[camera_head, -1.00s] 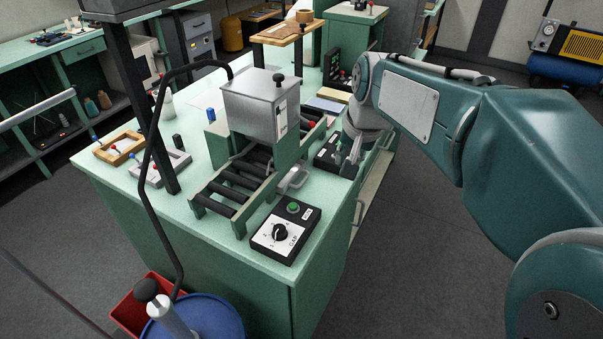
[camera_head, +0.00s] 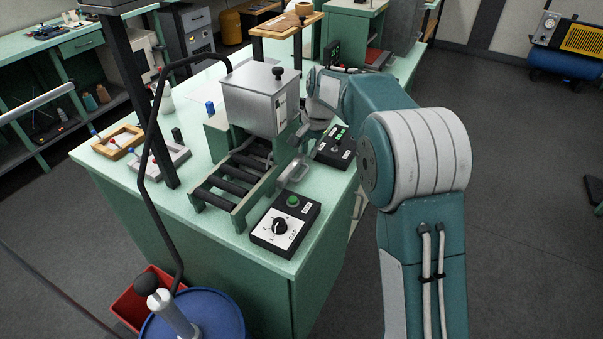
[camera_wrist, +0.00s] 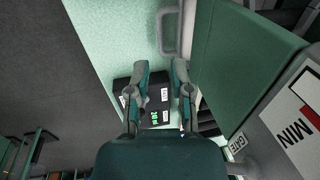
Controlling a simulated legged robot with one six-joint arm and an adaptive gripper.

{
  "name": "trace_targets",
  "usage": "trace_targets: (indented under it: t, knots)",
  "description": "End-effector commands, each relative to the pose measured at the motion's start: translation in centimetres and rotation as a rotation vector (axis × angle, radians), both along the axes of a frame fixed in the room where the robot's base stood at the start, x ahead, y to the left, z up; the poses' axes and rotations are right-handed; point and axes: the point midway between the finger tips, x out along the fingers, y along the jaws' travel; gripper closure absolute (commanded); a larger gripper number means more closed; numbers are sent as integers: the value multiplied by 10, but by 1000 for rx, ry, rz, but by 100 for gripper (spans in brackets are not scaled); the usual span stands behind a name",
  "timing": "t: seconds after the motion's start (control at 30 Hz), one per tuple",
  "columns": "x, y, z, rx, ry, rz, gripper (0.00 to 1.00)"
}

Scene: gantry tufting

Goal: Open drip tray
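The drip tray shows as a small grey part with a looped handle (camera_head: 293,172) low on the near right side of the roller machine. In the wrist view the grey handle loop (camera_wrist: 168,34) is at the top centre, beyond my fingertips. My gripper (camera_wrist: 159,68) is open and empty, its two fingers apart and pointing toward the handle without touching it. In the head view my wrist (camera_head: 318,105) is beside the hopper's right side; the fingers are hard to make out there. The rest of the tray is hidden under the machine.
The steel hopper (camera_head: 260,100) stands over the black rollers (camera_head: 228,185). A dial box (camera_head: 284,222) sits at the near corner. Bare bench top lies between the boxes.

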Motion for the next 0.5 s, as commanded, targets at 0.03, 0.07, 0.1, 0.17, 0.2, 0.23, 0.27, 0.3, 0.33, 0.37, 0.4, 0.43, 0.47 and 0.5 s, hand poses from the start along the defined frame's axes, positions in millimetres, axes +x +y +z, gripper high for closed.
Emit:
trace_targets:
  t: [0.03,0.07,0.1,0.17,0.2,0.23,0.27,0.3,0.33,0.37,0.4,0.43,0.47,0.5]
  knots:
    - [0,2,-9,-1,5,1,72]
    - [0,2,-15,-1,5,1,72]
    - [1,4,-23,-1,6,1,72]
    - [2,6,-33,-1,5,2,72]
    - [3,7,-41,-2,5,2,72]
    - [3,8,-46,-2,5,2,72]
    - [4,9,-52,-2,5,2,72]
    - [4,10,-59,-2,5,3,72]
    - [5,11,-64,-2,4,3,72]
    - [5,12,-69,-2,5,3,72]
    - [6,13,-75,-2,4,3,72]
    - [7,13,-78,-2,3,2,72]
    - [7,14,-82,-2,3,2,72]
    - [7,15,-86,-2,3,2,72]
